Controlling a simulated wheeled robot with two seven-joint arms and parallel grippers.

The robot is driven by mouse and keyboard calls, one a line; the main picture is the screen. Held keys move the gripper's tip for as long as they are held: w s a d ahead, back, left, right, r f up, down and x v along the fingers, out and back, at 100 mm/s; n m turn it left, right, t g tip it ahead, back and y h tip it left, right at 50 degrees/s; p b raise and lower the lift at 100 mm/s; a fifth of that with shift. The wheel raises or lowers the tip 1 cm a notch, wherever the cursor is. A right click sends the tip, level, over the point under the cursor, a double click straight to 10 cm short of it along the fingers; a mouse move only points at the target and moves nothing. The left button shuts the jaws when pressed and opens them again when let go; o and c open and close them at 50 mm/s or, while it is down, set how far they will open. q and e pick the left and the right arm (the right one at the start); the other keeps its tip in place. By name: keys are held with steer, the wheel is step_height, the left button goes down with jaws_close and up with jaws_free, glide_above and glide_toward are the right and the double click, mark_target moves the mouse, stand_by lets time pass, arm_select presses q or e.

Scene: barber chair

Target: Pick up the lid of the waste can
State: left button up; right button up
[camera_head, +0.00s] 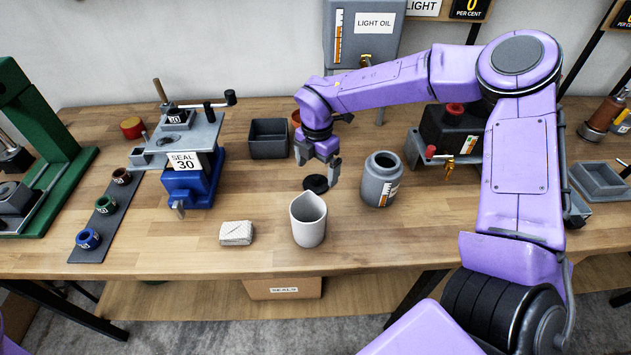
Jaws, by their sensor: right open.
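A small dark round disc (316,184), which looks like a lid, lies on the wooden table (250,190) in the head view. My right gripper (319,163) is open just above and behind it, fingers pointing down, with nothing seen between them. A grey can (378,182) with an open round neck and a gauge label stands upright to the disc's right. A pale cup-like vessel (308,226) with a slanted rim stands in front of the disc. No label marks either as the waste can. My left gripper is not in view.
A blue and grey press labelled SEAL 30 (185,160) stands at left, a folded white cloth (236,233) nearer the front. An empty dark square bin (268,138) is behind. A black unit with a red knob (452,130) is right.

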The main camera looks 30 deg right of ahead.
mark_target(316, 176)
steer(key=f, duration=0.1)
steer(key=f+p, duration=0.1)
steer(key=f, duration=0.2)
steer(key=shift+w+f, duration=0.25)
steer(key=shift+w, duration=0.05)
steer(key=c, duration=1)
steer(key=shift+r, duration=0.15)
